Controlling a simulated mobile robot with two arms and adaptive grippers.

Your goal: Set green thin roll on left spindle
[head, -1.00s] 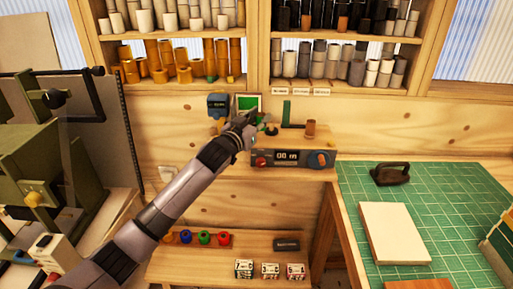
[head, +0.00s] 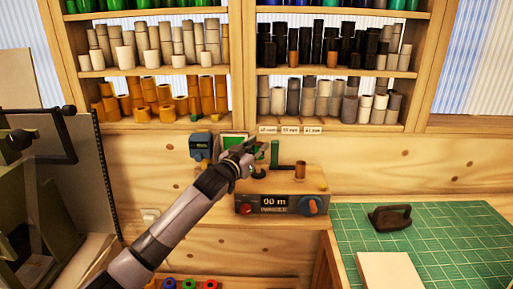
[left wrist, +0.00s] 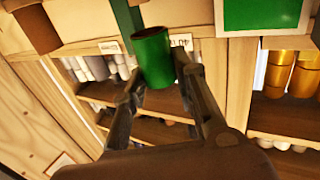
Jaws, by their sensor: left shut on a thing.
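My left gripper (head: 246,152) is shut on a green roll (left wrist: 153,57), which shows upright but slightly tilted between the fingers in the left wrist view. In the head view the gripper is above the left part of the winding machine (head: 280,204), and the roll is mostly hidden by the fingers. The left spindle cannot be made out clearly behind and below the gripper. A copper-brown roll (head: 300,171) stands on the machine's right side; a brown roll also shows in the left wrist view (left wrist: 37,28). My right gripper is not in view.
A green upright post (head: 274,153) stands on the machine close to the right of my gripper. A blue device (head: 200,142) and a framed green screen (head: 234,138) are behind it. Shelves of rolls (head: 165,122) are above. A green mat (head: 440,240) with an iron (head: 390,217) lies right.

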